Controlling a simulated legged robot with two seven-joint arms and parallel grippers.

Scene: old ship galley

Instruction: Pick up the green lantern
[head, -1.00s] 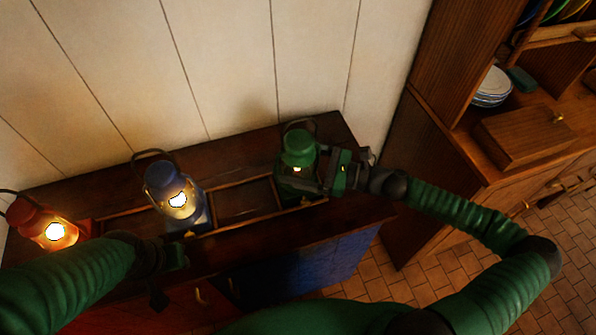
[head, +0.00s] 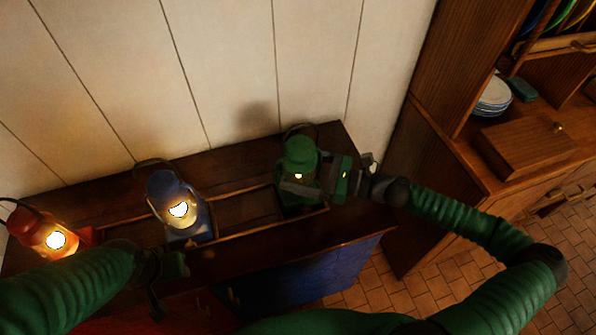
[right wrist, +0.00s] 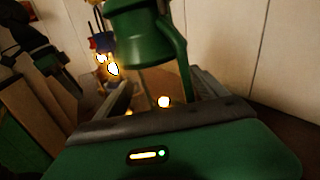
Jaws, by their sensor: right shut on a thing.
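The green lantern (head: 299,156) stands upright at the right end of the dark cabinet top, its small flame lit. It also shows close up in the right wrist view (right wrist: 146,38). My right gripper (head: 300,187) reaches in from the right and is shut on the green lantern around its glass part. The lantern's base is partly hidden by the fingers. My left gripper (head: 172,282) is in front of the cabinet below the blue lantern; its fingers are too dark to tell whether they are open.
A lit blue lantern (head: 168,192) stands in the middle of the cabinet and a lit red lantern (head: 38,232) at the left. A low wooden rail (head: 262,224) runs along the cabinet top. A wooden cupboard with plates (head: 494,93) stands at the right.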

